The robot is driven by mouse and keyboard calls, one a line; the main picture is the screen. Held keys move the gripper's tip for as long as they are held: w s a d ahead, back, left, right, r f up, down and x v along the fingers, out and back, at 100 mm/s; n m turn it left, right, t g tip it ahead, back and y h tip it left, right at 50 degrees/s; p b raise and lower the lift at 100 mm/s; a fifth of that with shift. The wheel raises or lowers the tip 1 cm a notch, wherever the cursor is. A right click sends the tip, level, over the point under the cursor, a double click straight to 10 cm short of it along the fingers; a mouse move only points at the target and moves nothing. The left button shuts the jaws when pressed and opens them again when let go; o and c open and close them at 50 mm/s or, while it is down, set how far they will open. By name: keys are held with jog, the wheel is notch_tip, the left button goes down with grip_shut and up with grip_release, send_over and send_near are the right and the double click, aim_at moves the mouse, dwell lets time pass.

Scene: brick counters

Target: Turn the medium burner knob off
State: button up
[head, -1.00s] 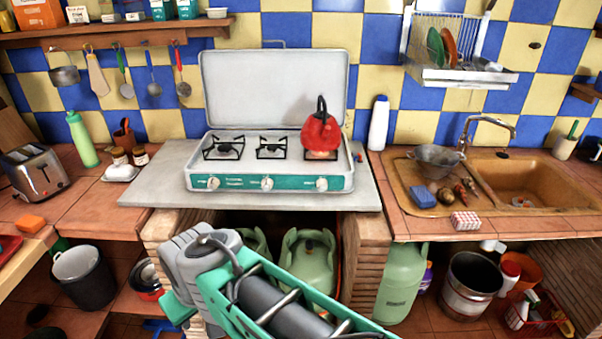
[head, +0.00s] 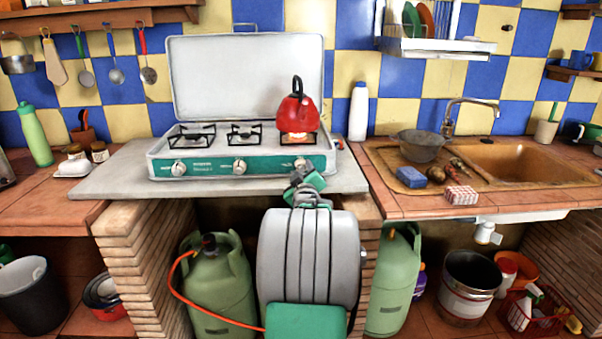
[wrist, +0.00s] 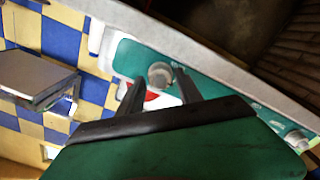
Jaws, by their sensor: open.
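The white and teal camping stove (head: 215,172) stands open on the counter, with three knobs on its front panel. The left knob (head: 178,168), middle knob (head: 239,166) and right knob (head: 300,163) face me. The right burner glows orange under a red kettle (head: 298,114); the other two look unlit. My gripper (wrist: 158,80) is open in front of the right knob. In the wrist view this knob (wrist: 160,74) shows between the fingertips; I cannot tell whether they touch it. In the head view my arm hides the fingers' contact area.
The stove's raised lid (head: 245,75) stands behind the burners. Below the counter are green gas cylinders (head: 218,290) with an orange hose (head: 178,285). Brick pillars (head: 145,260) flank the opening. A sink (head: 525,168) lies to the right.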

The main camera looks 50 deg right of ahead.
jog(key=shift+x, duration=0.8)
jog(key=shift+c, duration=0.3)
grip_shut()
jog(key=shift+a, duration=0.2)
jog(key=shift+d, duration=0.1)
